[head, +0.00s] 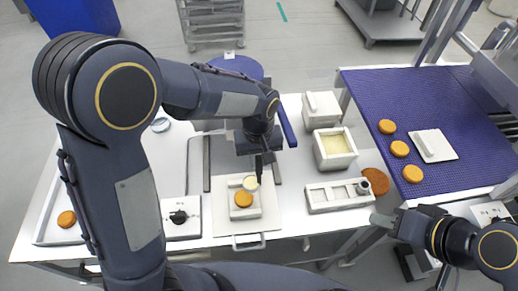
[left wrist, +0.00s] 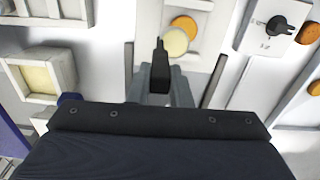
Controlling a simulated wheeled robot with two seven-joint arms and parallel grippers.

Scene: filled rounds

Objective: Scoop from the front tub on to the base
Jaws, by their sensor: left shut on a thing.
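My left gripper (head: 261,160) is shut on the dark handle of a scoop (left wrist: 160,68), which points down over the white holder. A pale cream round (head: 250,183) shows at the handle's lower end; it is also in the left wrist view (left wrist: 176,42). I cannot tell whether it lies in the scoop or rests below it. The orange-brown base (head: 243,199) sits on the white holder (head: 236,213), beside the cream round. The front tub (head: 336,164) is open with pale filling inside. My right gripper (head: 384,221) is at the lower right; its jaws are unclear.
A rear tub (head: 322,120) stands behind the front tub. A white rack (head: 325,201) and a brown disc (head: 375,181) lie in front of it. Several orange rounds and a white block (head: 434,145) are on the blue mat (head: 395,90). A black knob (head: 178,216) stands left of the holder.

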